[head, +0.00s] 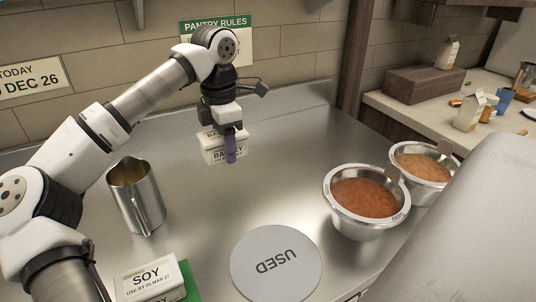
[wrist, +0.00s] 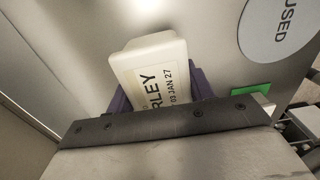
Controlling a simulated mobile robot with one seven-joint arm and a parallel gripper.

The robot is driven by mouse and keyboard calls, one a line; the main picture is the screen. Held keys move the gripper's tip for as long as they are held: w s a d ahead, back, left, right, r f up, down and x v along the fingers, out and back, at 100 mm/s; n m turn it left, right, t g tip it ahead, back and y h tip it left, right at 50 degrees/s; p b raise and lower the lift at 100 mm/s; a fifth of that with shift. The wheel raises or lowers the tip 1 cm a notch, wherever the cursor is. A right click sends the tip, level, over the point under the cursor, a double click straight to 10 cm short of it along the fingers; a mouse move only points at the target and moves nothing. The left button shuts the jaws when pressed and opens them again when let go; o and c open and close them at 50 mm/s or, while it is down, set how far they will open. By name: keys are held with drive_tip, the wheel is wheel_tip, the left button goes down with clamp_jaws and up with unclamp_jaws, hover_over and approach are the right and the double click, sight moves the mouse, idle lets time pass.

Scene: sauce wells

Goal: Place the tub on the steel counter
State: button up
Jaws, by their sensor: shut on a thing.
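The tub (head: 213,155) is small and white, with a label that reads "BARLEY" in part. My gripper (head: 230,150) is shut on it, with a purple finger across the tub's side. In the wrist view the tub (wrist: 155,80) sits between the purple fingers, its label showing "RLEY" and "03 JAN 27". The steel counter (head: 275,190) spreads below and around it. I cannot tell whether the tub's underside touches the counter or hangs just above it.
A metal pitcher (head: 137,197) stands at left. A "SOY" tub (head: 150,280) sits at the front by something green (head: 190,280). A grey "USED" disc (head: 250,280) lies front centre. Two steel bowls of sauce (head: 352,228) (head: 443,198) are at right. The counter's middle is clear.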

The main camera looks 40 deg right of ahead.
sight(230, 186)
wheel_tip(230, 186, down, 9)
drive_tip(key=shift+f+p, duration=0.1)
drive_tip(key=shift+p, duration=0.5)
drive_tip(key=shift+s, duration=0.1)
drive_tip(key=shift+f, duration=0.15)
drive_tip(key=o, duration=1.2)
drive_tip(key=shift+c, duration=0.2)
wheel_tip(230, 186, up, 12)
drive_tip(key=shift+r+b, duration=0.2)
drive_tip(key=shift+b, duration=0.4)
